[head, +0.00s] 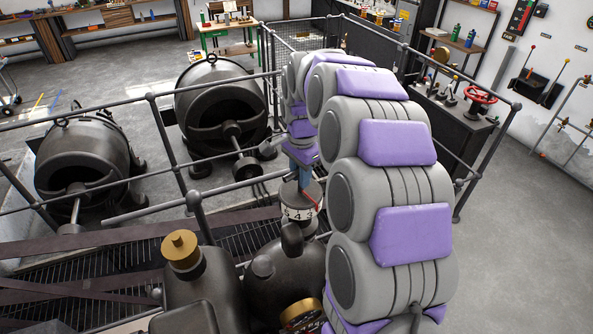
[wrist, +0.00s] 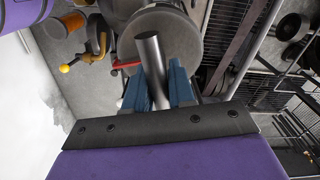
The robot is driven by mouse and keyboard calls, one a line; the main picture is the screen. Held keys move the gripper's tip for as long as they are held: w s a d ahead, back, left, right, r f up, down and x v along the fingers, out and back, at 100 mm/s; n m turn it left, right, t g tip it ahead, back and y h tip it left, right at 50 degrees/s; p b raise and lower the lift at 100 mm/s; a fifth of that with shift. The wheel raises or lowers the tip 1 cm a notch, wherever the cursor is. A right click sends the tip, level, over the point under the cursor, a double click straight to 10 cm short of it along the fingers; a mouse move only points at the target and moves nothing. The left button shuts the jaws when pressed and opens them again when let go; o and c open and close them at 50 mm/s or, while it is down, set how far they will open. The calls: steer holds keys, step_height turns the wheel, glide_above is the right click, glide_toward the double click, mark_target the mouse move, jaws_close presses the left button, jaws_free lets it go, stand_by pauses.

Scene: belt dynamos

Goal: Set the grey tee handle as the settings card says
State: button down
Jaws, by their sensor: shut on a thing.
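My gripper (head: 304,178) points down over a round drum (head: 298,214) that has a white band of black numerals and a red pointer (head: 312,200). In the wrist view, the blue fingers of my gripper (wrist: 158,90) are shut on the grey tee handle (wrist: 150,52), one finger on each side of its bar. The bar lies over the grey round top of the drum (wrist: 188,40), and the red pointer (wrist: 126,64) sticks out to the left. My arm and fingers hide part of the handle. I cannot make out a settings card.
Grey railings (head: 155,125) surround the place. Two black dynamos (head: 222,90) (head: 75,160) stand beyond them on the left. A dark machine with a brass cap (head: 180,247) is close in front. A bench with a red handwheel (head: 481,95) is at the right.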

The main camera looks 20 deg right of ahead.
steer(key=c, duration=1)
jaws_free()
steer(key=shift+w, duration=0.15)
steer(key=shift+a+r+p, duration=0.15)
steer(key=shift+r+p, duration=1.15)
steer(key=shift+r, duration=7.35)
